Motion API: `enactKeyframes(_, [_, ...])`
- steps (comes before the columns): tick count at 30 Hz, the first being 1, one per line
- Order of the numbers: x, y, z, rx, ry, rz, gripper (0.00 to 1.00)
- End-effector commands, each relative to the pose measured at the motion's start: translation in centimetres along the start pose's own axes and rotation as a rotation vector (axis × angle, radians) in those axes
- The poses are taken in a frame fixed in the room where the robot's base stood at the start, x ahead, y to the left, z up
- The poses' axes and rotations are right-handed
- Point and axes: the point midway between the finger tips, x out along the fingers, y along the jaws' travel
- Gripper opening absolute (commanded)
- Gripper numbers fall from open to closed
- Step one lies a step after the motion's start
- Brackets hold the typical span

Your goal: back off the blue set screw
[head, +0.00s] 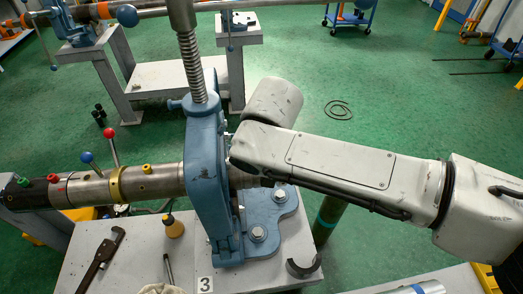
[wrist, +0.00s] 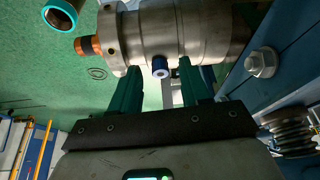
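The blue set screw (wrist: 160,67) shows in the wrist view as a short blue knob on the underside of a grey metal collar on the pipe (wrist: 170,35). My gripper (wrist: 158,70) has two dark green fingers, one on each side of the screw. Gaps show between the screw and both fingers, so the gripper is open. The fingertips reach up to the collar; I cannot tell whether they touch it. In the head view my gripper and the blue screw are hidden behind the blue pipe vise (head: 205,180) and my arm.
The pipe (head: 150,183) carries yellow, red and green screws, plus levers with blue (head: 87,157) and red (head: 109,133) balls. A vise bolt (wrist: 262,62) is right of my fingers.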

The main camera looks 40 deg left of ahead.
Motion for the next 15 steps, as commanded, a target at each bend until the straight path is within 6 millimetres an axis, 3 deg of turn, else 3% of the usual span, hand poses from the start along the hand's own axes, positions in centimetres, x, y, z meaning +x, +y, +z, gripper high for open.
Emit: enactKeyframes(15, [-0.03, -0.01, 0.00, 0.000, 0.000, 0.000, 0.00])
